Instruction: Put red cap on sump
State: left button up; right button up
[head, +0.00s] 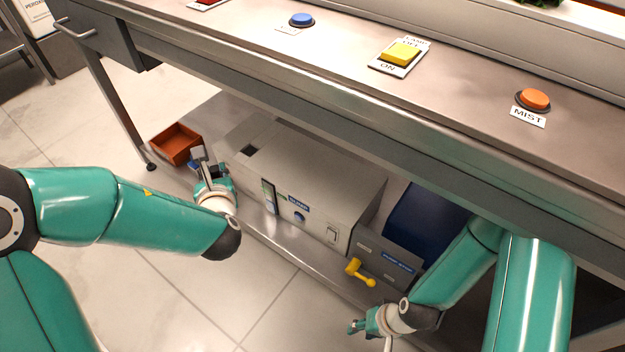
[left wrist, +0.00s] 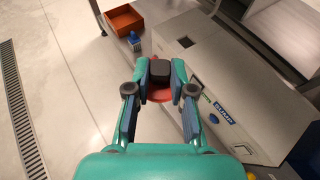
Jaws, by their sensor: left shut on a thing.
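My left gripper (left wrist: 159,82) is shut on the red cap (left wrist: 160,95), which shows as a red disc with a dark block-shaped grip between the fingers. In the head view my left gripper (head: 207,170) is at the left end of the sump (head: 320,175), a grey box on the low shelf. The cap cannot be made out there. The sump's label (left wrist: 223,114) reads in the left wrist view. A dark square opening (head: 249,150) is in the sump's top near its left end, apart from the cap. My right gripper (head: 371,333) is open and empty at the lower right.
An orange-red bin (head: 176,143) stands left of the sump, with a small blue bottle (left wrist: 134,41) beside it. A yellow valve handle (head: 360,272) sticks out at the sump's right. The workbench (head: 300,65) overhangs the shelf. The floor (head: 210,300) in front is clear.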

pick_arm(q)
jog(key=shift+m+h, duration=0.3)
jog(key=shift+m, duration=0.2)
jog(key=w+d, duration=0.3)
jog(key=w+d+r, duration=0.1)
jog(key=w+d, duration=0.2)
jog(key=d, duration=0.1)
jog(key=w+d, duration=0.3)
jog(key=shift+w+d+r, duration=0.1)
jog(key=shift+d+r, duration=0.1)
jog(key=h+b, duration=0.1)
jog(key=b, duration=0.4)
send_over(312, 186)
notch_tip(312, 186, down, 12)
jog(key=f, duration=0.1)
jog(key=shift+m, duration=0.4)
jog(key=shift+d+f+b, duration=0.1)
jog(key=shift+f+b, duration=1.4)
jog(key=shift+f, duration=1.45)
jog(key=o, duration=0.8)
